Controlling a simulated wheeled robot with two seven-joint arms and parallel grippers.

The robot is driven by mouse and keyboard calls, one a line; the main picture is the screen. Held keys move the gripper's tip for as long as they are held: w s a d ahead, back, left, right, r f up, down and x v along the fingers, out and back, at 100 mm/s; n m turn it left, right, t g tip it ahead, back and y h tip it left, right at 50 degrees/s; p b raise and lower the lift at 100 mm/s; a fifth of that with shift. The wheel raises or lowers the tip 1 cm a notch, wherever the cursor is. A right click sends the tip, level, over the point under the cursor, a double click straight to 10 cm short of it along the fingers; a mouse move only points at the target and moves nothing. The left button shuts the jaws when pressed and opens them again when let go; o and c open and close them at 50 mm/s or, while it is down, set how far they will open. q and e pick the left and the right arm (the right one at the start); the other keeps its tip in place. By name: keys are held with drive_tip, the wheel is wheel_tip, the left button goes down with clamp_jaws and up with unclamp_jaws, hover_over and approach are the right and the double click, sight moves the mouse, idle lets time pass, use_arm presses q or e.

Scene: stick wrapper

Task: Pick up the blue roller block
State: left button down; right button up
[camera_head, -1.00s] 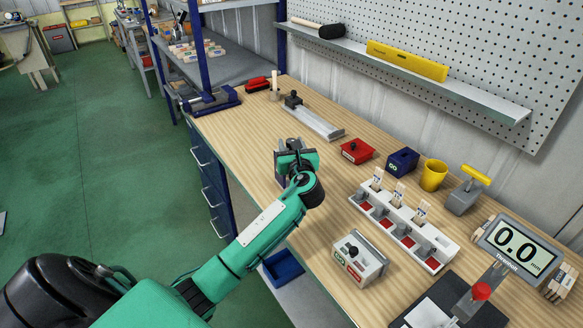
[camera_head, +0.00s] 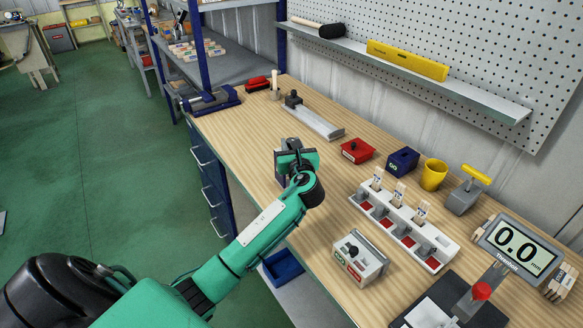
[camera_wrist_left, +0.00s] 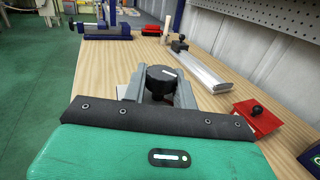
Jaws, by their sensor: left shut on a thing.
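My left gripper (camera_head: 291,144) is low over the middle of the bench, pointing away from the head camera. In the left wrist view its two grey fingers (camera_wrist_left: 159,93) are shut on a black round knob (camera_wrist_left: 163,76) with a white line on top. The body under the knob is mostly hidden by the gripper, so I cannot tell its colour. A dark blue block (camera_head: 403,162) with a small logo stands apart, right of the red block; its corner also shows in the left wrist view (camera_wrist_left: 312,158). My right gripper is not in view.
A yellow cup (camera_head: 433,175), a white slotted rack (camera_head: 405,228) and a grey-white box (camera_head: 358,265) stand to the right. The wood left of the gripper is clear.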

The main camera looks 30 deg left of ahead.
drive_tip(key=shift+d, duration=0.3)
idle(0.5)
use_arm(q)
drive_tip(key=shift+r, duration=0.15)
